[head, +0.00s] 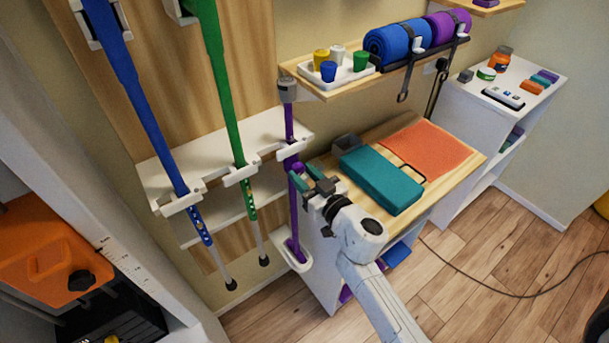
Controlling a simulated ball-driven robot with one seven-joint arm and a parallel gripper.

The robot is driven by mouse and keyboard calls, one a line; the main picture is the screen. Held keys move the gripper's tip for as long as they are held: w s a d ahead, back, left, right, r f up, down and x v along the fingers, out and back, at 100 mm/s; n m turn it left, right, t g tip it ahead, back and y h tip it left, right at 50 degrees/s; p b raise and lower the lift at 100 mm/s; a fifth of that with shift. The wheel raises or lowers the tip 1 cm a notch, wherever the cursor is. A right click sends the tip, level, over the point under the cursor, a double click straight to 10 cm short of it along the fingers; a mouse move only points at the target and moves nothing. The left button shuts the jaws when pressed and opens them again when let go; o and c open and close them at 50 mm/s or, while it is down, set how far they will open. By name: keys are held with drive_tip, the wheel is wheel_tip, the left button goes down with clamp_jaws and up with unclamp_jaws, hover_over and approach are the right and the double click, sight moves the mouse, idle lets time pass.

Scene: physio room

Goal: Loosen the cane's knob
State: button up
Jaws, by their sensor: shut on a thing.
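The purple cane (294,215) stands upright against the wall rack, with a grey top piece (287,90) and its foot in a white holder (294,258). A small purple knob (298,167) shows partway up the cane. My gripper (302,176), with green fingertips, reaches in from the right and is shut at the knob. The fingers partly hide the knob and the cane behind it, so the knob's turn cannot be told.
A blue cane (140,105) and a green cane (222,95) hang to the left in white clips. On the right, a wooden-topped cabinet (452,160) bears a teal block (382,180) and an orange mat (432,148). Above is a shelf (330,90) with cups and rolled mats.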

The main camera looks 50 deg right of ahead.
drive_tip(key=n, duration=1.3)
drive_tip(key=n+b, duration=0.1)
drive_tip(key=n, duration=0.5)
drive_tip(key=shift+n, duration=0.3)
drive_tip(key=n+b, duration=0.1)
drive_tip(key=n, duration=0.5)
drive_tip(key=shift+n, duration=0.4)
